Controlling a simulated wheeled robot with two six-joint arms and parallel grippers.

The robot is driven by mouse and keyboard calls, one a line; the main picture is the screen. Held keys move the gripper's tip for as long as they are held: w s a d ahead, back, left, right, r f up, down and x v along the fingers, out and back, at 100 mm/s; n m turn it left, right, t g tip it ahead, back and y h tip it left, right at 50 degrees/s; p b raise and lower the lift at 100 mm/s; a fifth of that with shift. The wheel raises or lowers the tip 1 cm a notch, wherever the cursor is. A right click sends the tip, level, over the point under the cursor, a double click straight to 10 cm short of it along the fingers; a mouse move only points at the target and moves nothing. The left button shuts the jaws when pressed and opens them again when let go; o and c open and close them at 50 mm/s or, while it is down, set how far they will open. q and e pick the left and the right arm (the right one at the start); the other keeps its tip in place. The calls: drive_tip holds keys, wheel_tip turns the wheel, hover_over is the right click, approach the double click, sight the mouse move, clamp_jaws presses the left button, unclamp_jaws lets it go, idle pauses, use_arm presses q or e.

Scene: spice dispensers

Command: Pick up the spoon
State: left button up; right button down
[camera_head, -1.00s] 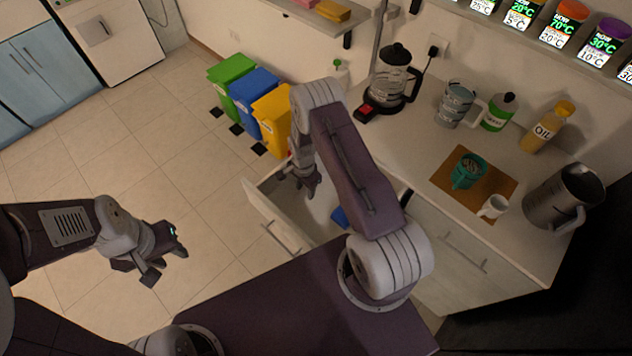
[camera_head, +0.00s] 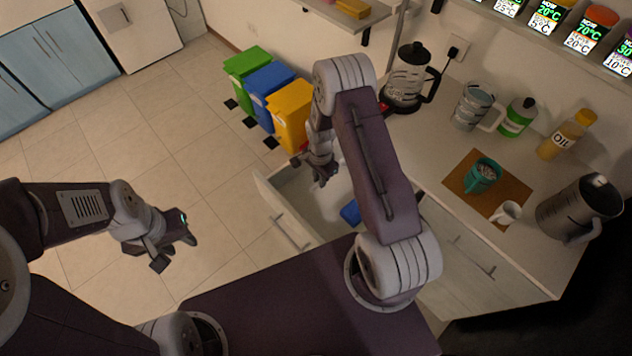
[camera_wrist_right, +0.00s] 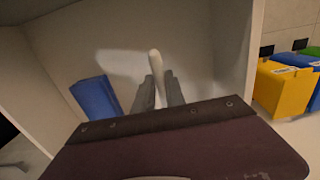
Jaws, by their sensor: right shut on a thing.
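The spoon shows in the right wrist view as a pale rounded handle (camera_wrist_right: 155,62); its other end is hidden. My right gripper (camera_wrist_right: 158,82) is shut on this handle, inside or just above the open drawer (camera_wrist_right: 232,60). In the head view my right gripper (camera_head: 322,174) hangs over the open drawer (camera_head: 280,212), and the spoon is too small to make out there. My left gripper (camera_head: 174,252) is open and empty, over the floor at the left, away from the drawer.
A blue object (camera_wrist_right: 95,97) lies in the drawer beside the spoon. The yellow bin (camera_head: 290,112) stands close behind the drawer. The floor at left is free.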

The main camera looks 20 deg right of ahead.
drive_tip(key=s+d+r, duration=0.5)
drive_tip(key=s+r, duration=0.1)
drive_tip(key=s, duration=0.2)
drive_tip(key=shift+s+d, duration=0.15)
drive_tip(key=shift+s, duration=0.1)
